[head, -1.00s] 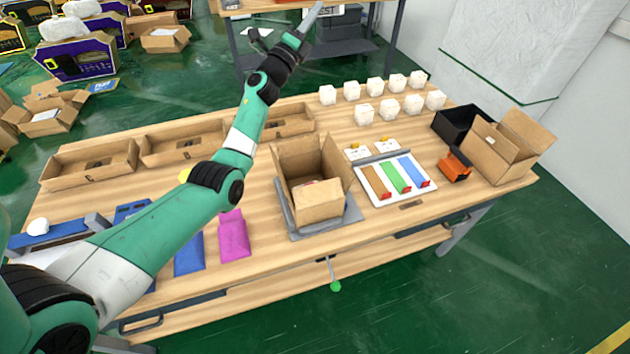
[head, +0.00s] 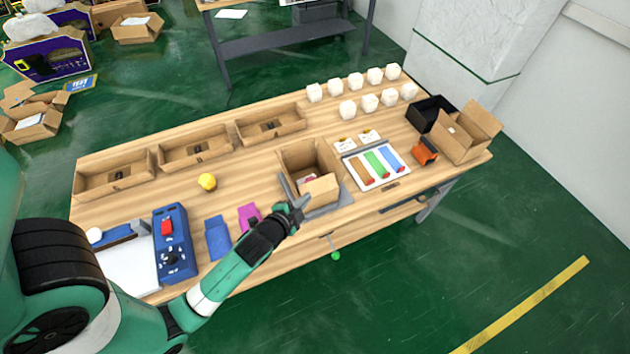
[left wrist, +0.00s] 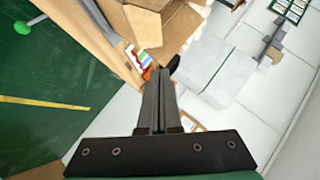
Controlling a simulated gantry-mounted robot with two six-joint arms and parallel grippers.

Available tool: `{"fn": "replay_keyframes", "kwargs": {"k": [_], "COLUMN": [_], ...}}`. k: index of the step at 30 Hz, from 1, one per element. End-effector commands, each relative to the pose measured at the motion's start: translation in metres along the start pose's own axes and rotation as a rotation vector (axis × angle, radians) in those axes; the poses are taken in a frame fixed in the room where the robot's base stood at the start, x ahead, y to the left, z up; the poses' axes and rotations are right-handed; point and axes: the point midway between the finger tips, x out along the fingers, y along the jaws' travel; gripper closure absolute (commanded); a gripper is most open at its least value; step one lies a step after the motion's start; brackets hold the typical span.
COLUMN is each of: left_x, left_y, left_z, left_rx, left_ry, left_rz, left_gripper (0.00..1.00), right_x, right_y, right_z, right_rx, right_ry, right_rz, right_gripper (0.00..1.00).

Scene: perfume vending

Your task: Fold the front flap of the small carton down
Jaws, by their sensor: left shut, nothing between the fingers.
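The small carton (head: 312,160) stands open on a grey plate (head: 345,197) near the middle of the bench's front edge. Its front flap (head: 320,189) stands out toward the front and is not lying over the opening. Something reddish and white lies inside the carton. My left gripper (head: 299,203) is shut and empty, at the carton's front left corner beside the flap. Whether it touches the flap I cannot tell. In the left wrist view the closed fingers (left wrist: 160,72) point toward cardboard panels (left wrist: 146,27) of the carton. My right gripper is not in view.
A white tray with colored strips (head: 377,183) lies right of the carton. An orange item (head: 425,150), a black bin (head: 430,112) and another open carton (head: 462,138) stand further right. White cubes (head: 348,109) stand behind. Purple (head: 249,216) and blue (head: 217,238) pouches lie left.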

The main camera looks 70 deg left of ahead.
Motion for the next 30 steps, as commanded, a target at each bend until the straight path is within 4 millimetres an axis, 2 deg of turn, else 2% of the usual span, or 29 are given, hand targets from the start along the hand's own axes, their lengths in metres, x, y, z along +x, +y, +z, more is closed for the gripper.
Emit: {"fn": "replay_keyframes", "kwargs": {"k": [5, 15, 21, 30], "left_x": [0.028, 0.102, 0.12, 0.124], "left_y": [0.0, 0.0, 0.0, -0.001], "left_z": [0.001, 0.002, 0.024, 0.028], "left_rx": [-0.002, -0.001, -0.002, -0.001], "left_ry": [-0.001, -0.002, -0.002, 0.0], "left_rz": [-0.002, -0.003, -0.001, -0.002], "left_gripper": [1.0, 1.0, 1.0, 1.0], "right_x": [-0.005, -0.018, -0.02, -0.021], "right_y": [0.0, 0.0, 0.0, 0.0], "right_z": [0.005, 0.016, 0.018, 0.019], "right_rx": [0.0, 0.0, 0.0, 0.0], "right_ry": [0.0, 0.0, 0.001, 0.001], "right_rz": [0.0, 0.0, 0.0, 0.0], "right_gripper": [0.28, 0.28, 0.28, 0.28]}}
